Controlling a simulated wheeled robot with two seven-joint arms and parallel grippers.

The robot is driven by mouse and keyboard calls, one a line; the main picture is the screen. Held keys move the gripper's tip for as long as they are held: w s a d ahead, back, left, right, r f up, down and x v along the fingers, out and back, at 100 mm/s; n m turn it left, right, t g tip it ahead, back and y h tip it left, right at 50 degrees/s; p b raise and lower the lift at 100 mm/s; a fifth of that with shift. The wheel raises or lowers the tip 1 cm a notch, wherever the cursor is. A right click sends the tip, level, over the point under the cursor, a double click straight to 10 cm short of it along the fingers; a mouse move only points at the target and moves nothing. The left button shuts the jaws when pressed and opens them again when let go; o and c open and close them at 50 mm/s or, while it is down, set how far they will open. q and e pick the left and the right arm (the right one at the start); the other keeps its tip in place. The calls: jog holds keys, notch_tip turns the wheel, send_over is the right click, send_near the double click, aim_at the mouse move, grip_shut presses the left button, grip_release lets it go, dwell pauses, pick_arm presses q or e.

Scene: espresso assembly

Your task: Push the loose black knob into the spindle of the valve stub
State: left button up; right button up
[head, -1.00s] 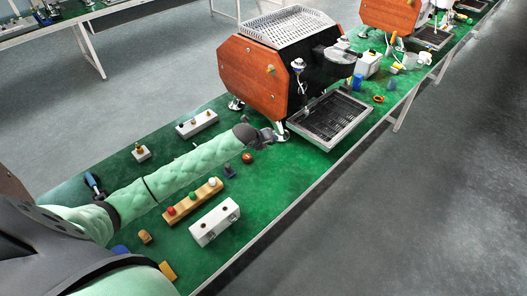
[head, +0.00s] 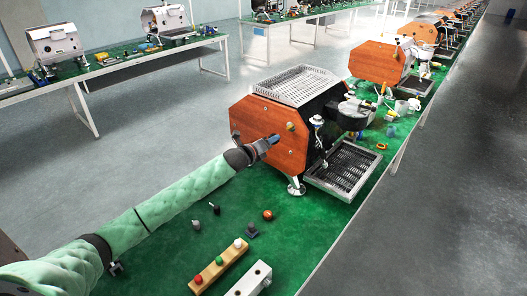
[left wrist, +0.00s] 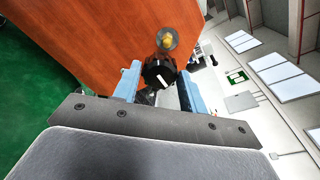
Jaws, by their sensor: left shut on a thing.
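The loose black knob (left wrist: 160,73), with a white mark on its face, sits between the blue fingers of my left gripper (left wrist: 158,88) in the left wrist view. My left gripper (head: 270,141) is shut on it, beside the wooden side panel of the espresso machine in the head view. The valve stub (left wrist: 167,39) shows as a brass-coloured tip on a round grey base, just above the knob in the wrist picture. In the head view the stub (head: 290,126) is on the panel, right of and above the gripper. I cannot tell whether knob and spindle touch. My right gripper is not in view.
The espresso machine's wooden panel (head: 262,117) is close to the gripper. A drip tray (head: 345,168) is at its front. Loose knobs, a button block (head: 218,268) and a white box (head: 250,281) lie on the green bench (head: 310,232) in front.

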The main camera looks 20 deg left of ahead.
aim_at(289, 128)
pick_arm(q)
jog(key=shift+w+d+t, duration=0.3)
jog(key=shift+w+t, duration=0.3)
jog(key=shift+w, duration=0.3)
jog(key=b+x, duration=0.1)
jog(key=x, duration=0.2)
jog(key=shift+w+d, duration=0.1)
jog(key=o, duration=0.4)
jog(key=shift+w+r, duration=0.1)
jog(key=c, duration=0.7)
grip_shut()
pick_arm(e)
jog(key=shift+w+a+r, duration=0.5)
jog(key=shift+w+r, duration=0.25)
pick_arm(q)
jog(key=shift+w+d, duration=0.15)
jog(key=shift+w, duration=0.15)
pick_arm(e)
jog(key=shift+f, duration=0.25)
